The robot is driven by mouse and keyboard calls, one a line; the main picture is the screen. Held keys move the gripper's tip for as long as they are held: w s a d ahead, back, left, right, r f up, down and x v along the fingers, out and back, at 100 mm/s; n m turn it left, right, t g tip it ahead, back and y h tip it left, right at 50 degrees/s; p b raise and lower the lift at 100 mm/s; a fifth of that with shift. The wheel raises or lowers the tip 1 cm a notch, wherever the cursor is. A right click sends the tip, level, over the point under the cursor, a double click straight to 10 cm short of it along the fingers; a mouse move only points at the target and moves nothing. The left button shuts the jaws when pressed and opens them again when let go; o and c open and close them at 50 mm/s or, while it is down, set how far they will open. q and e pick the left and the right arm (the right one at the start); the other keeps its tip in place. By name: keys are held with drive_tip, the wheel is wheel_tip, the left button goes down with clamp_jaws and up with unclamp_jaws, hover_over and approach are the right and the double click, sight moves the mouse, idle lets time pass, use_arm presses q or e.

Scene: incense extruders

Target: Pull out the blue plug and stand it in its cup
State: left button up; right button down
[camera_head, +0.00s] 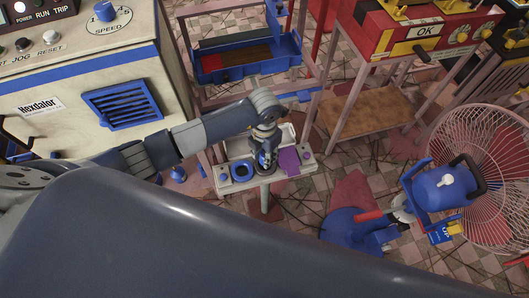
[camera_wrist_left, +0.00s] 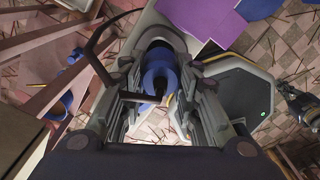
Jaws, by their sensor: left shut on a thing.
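My left gripper (camera_head: 265,158) reaches down over the small light-coloured stand (camera_head: 225,186) in the head view. In the left wrist view my left gripper (camera_wrist_left: 158,84) is shut on the blue plug (camera_wrist_left: 158,66), which sits between its fingers. A dark round shape shows just beyond the plug; I cannot tell whether the plug is still seated in it. In the head view the gripper mostly hides the plug. My right gripper is not in view.
A purple cloth (camera_head: 289,161) lies on the stand right of the gripper, and also shows in the wrist view (camera_wrist_left: 205,18).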

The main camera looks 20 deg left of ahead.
use_arm(q)
drive_tip(key=shift+f+b, duration=0.8)
drive_tip(key=shift+f, duration=0.25)
drive_tip(key=shift+a+f+b, duration=0.2)
drive_tip(key=shift+f+b, duration=0.3)
drive_tip(key=shift+f, duration=0.1)
drive_tip(key=o, duration=1.1)
drive_tip(key=shift+o, duration=0.2)
drive_tip(key=shift+f, duration=0.1)
drive_tip(key=shift+s, duration=0.1)
